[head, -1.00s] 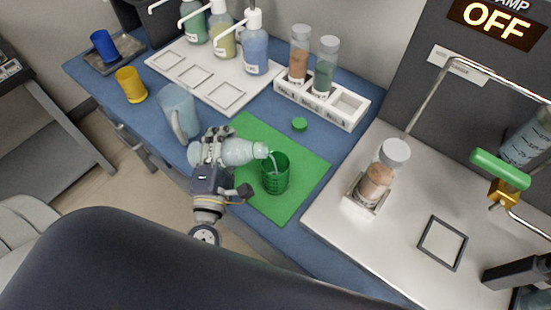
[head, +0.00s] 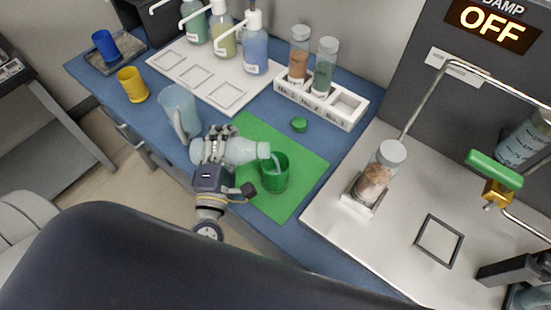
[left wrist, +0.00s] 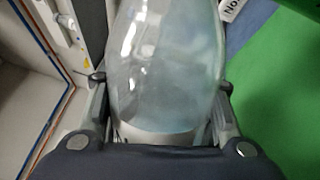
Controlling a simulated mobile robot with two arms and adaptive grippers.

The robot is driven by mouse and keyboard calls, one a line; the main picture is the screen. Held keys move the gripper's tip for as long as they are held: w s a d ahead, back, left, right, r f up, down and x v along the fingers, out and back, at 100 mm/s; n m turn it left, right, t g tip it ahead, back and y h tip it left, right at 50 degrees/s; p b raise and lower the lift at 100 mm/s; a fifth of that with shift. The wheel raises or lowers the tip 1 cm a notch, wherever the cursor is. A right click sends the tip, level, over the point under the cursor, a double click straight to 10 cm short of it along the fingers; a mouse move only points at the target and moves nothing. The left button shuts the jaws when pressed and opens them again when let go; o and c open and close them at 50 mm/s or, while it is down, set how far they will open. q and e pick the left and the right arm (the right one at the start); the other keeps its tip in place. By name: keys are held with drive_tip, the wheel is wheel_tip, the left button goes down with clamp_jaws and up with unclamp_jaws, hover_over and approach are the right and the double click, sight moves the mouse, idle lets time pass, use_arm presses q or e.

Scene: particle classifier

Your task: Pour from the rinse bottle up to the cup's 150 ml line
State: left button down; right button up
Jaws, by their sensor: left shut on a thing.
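My left gripper (head: 216,150) is shut on the clear rinse bottle (head: 245,151), which lies nearly on its side. The bottle's mouth is at the rim of the green cup (head: 275,180), and pale liquid shows at the mouth over the cup. The cup stands upright on the green mat (head: 258,207). Its level and its 150 ml line are too small to read. In the left wrist view the bottle (left wrist: 168,65) fills the space between the fingers. A green thing shows at that view's top right corner. My right gripper is not in view.
A clear pitcher (head: 178,108) stands left of the bottle, with yellow (head: 132,85) and blue (head: 105,46) cups beyond. A white rack (head: 320,102) holds two tubes. A jar (head: 380,172) stands on the right tray.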

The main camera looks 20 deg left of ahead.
use_arm(q)
drive_tip(key=shift+d+r+m+p, duration=0.2)
drive_tip(key=shift+r+m+p, duration=0.7)
drive_tip(key=shift+p, duration=0.5)
idle(1.5)
drive_tip(key=shift+f, duration=0.1)
